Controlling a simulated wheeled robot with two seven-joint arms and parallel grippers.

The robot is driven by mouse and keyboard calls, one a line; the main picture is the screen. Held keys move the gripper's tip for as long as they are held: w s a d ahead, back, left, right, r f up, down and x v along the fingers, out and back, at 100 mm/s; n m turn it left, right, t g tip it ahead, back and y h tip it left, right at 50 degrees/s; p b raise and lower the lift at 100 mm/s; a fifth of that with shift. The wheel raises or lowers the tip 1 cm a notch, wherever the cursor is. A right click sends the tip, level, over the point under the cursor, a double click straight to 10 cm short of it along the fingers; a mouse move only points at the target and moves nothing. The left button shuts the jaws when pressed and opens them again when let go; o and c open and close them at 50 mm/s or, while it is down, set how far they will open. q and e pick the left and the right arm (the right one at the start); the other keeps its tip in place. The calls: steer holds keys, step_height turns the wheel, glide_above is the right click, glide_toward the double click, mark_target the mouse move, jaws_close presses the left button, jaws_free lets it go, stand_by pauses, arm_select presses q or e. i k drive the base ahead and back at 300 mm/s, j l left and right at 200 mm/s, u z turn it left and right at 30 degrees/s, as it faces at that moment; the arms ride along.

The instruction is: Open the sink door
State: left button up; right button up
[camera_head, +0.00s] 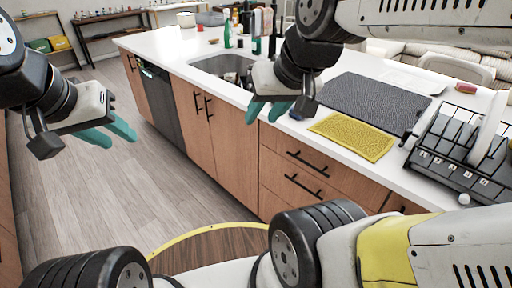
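The sink cabinet has two brown wood doors below the sink, a left door (190,130) and a right door (234,160). Both look closed. Their black vertical handles, the left handle (197,101) and the right handle (208,108), stand side by side at the top of the seam. My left gripper (122,137) has teal fingers parted and empty, over the floor left of the doors and apart from them. My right gripper (266,114) has teal fingers parted and empty, in front of the counter edge right of the handles. It hides part of the sink (222,64).
A dishwasher (160,102) is left of the doors, and drawers (310,180) with black handles are to the right. The floor (100,190) before the doors is clear.

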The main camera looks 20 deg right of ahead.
mark_target(236, 143)
steer(key=z, duration=0.3)
steer(key=i+j+u, duration=0.1)
steer(key=u, duration=0.3)
steer(key=i+u, duration=0.5)
steer(key=u, duration=0.25)
